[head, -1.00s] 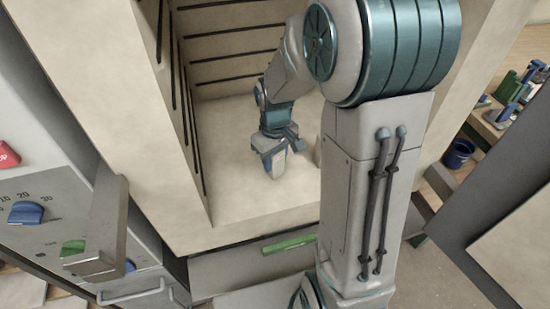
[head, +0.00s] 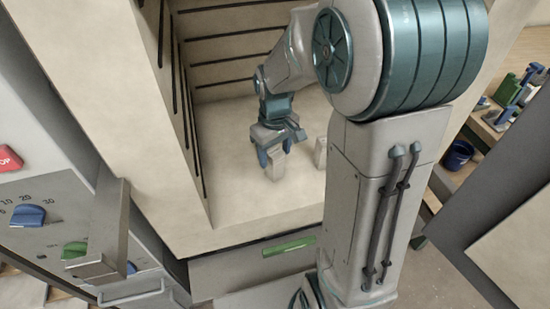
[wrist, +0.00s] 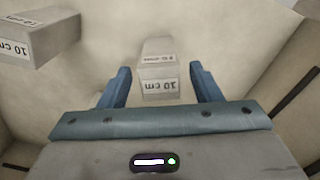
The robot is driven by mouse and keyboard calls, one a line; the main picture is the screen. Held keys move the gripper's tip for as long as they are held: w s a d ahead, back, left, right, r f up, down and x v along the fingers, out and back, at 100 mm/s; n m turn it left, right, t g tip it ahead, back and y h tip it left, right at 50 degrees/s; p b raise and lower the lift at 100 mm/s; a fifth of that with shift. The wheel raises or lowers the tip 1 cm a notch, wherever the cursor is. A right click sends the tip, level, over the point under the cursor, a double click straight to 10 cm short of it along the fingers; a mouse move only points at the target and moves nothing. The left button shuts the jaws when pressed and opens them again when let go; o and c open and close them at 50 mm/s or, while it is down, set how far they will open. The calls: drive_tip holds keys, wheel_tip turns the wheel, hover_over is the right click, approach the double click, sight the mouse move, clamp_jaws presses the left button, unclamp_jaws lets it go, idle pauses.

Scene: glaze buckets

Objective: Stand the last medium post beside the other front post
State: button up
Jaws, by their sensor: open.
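A pale medium post (head: 275,166) stands upright on the kiln floor, toward the front left. My gripper (head: 276,151) is above it and open, with a blue finger on each side. In the wrist view my gripper (wrist: 160,74) has the post (wrist: 157,62) between its fingers, with visible gaps on both sides. Its label reads 10 cm. Another pale post (head: 320,152) stands to the right in the head view, partly hidden by my arm. A 10 cm post (wrist: 42,42) also shows at the left in the wrist view, clear of the fingers.
The kiln's left wall (head: 140,110) and slotted back wall (head: 230,50) enclose the pale floor (head: 228,190). A control panel (head: 50,225) stands outside at left. My arm hides the kiln's right side. A dark blue bucket (head: 458,155) stands outside at right.

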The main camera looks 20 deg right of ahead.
wheel_tip(320, 180, up, 8)
drive_tip(key=shift+r+p, duration=0.15)
drive_tip(key=shift+p, duration=0.3)
drive_tip(key=s+m+t, duration=0.2)
drive_tip(key=s+m, duration=0.2)
drive_tip(key=s, duration=0.9)
drive_tip(key=shift+s+a+r+m, duration=0.2)
drive_tip(key=shift+s+r+m, duration=0.1)
drive_tip(key=shift+s, duration=0.1)
